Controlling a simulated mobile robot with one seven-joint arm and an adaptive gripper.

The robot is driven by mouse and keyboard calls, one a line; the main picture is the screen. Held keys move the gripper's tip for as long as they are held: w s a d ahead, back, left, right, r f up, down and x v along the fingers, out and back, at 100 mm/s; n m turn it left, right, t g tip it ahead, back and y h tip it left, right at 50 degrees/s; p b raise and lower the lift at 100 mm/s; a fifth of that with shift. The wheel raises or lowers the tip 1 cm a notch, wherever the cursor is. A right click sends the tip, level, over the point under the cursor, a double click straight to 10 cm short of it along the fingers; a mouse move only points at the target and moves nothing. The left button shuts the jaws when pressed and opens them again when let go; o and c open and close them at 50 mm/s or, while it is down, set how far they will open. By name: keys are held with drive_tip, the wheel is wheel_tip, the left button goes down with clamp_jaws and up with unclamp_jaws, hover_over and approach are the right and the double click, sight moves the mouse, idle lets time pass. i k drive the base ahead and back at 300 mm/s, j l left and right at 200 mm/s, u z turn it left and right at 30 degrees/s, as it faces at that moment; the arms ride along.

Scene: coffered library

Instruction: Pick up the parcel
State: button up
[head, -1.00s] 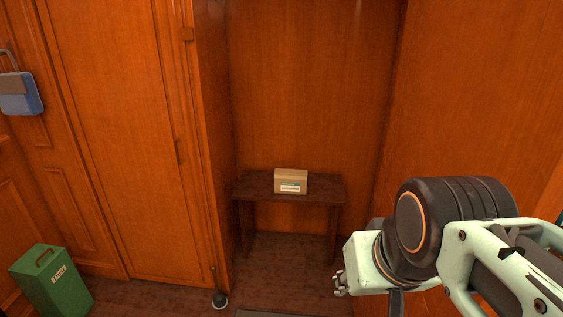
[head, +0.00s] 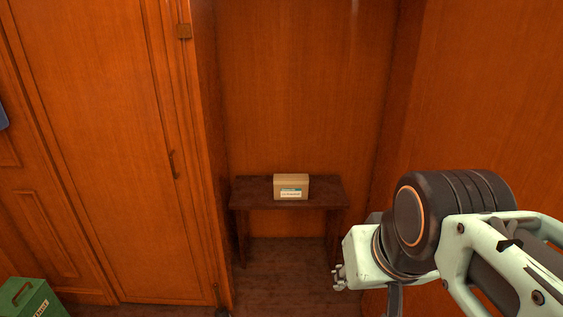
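The parcel (head: 291,182) is a small tan box with a white and teal label on its front. It sits upright on a dark wooden bench (head: 250,194) set in a wood-panelled alcove. My arm reaches in from the right, and the end of it with my gripper (head: 340,277) is at the lower right, nearer to me than the bench and apart from the parcel. Only a small part of the gripper shows, so its fingers cannot be made out.
A tall wooden cabinet door (head: 100,150) flanks the alcove on the left, and a panelled wall (head: 480,90) on the right. The floor (head: 285,285) before the bench looks clear.

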sight(287, 186)
drive_tip(key=i+j, duration=0.15)
drive_tip(key=j, duration=0.2)
drive_tip(key=i+j, duration=0.1)
drive_tip(key=i, duration=0.3)
drive_tip(key=i+j, duration=0.1)
drive_tip(key=i, duration=0.35)
drive_tip(key=z, duration=0.05)
